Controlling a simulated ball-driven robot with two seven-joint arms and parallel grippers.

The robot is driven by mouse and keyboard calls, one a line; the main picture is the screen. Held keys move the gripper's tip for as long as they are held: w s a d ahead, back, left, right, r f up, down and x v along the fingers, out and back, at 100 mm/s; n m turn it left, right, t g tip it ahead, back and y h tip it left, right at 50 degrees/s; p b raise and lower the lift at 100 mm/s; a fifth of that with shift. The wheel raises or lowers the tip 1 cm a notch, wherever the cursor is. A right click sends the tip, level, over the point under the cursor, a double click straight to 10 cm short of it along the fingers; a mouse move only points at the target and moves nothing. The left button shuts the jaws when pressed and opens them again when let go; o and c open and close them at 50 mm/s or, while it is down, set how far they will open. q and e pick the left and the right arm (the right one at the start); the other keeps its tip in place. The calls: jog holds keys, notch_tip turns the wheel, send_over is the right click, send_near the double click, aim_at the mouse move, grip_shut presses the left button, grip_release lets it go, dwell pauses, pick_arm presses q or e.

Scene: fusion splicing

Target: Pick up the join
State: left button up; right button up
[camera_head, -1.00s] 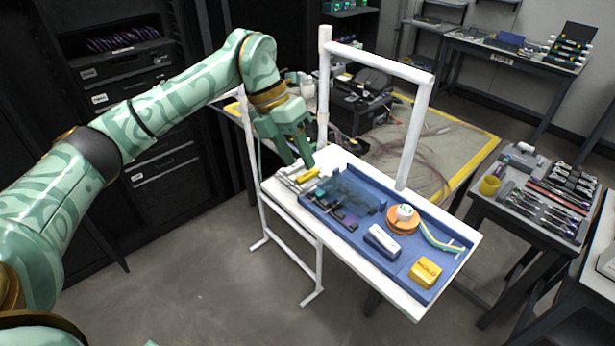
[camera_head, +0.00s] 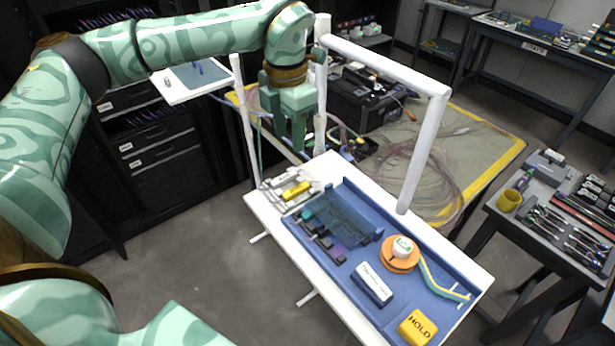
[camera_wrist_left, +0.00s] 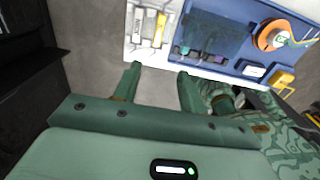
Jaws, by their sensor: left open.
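A small yellow piece (camera_head: 296,190), which may be the join, lies in a pale fixture (camera_head: 281,196) at the left end of the white bench. In the left wrist view the yellow piece (camera_wrist_left: 160,28) sits beyond the fingertips, between pale strips. My left gripper (camera_head: 290,140) is open and empty, fingers pointing down, behind and above the fixture in the head view. In the left wrist view the open gripper (camera_wrist_left: 159,73) has clear space between its fingers and is apart from the bench. A fine join or fibre is too small to make out.
A blue tray (camera_head: 440,312) on the bench holds an orange spool (camera_head: 400,261), a white-topped box (camera_head: 372,284), a yellow HOLD block (camera_head: 417,327) and dark small parts. A white frame post (camera_head: 424,150) and crossbar rise beside it. Open floor lies left of the bench.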

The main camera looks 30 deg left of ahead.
pick_arm(q)
send_over(294, 190)
jog(key=f, duration=1)
jog(key=shift+s+d+b, duration=0.1)
jog(key=shift+s+b, duration=0.25)
jog(key=shift+b, duration=0.05)
jog(key=shift+f, duration=0.6)
jog(key=f, duration=0.3)
jog(key=w+f, duration=0.1)
jog(key=f, duration=0.1)
jog(key=shift+s, duration=0.15)
pick_arm(e)
jog(key=shift+s+a+f, duration=0.15)
jog(key=shift+s+f, duration=0.4)
jog(key=shift+s, duration=0.05)
pick_arm(q)
grip_shut()
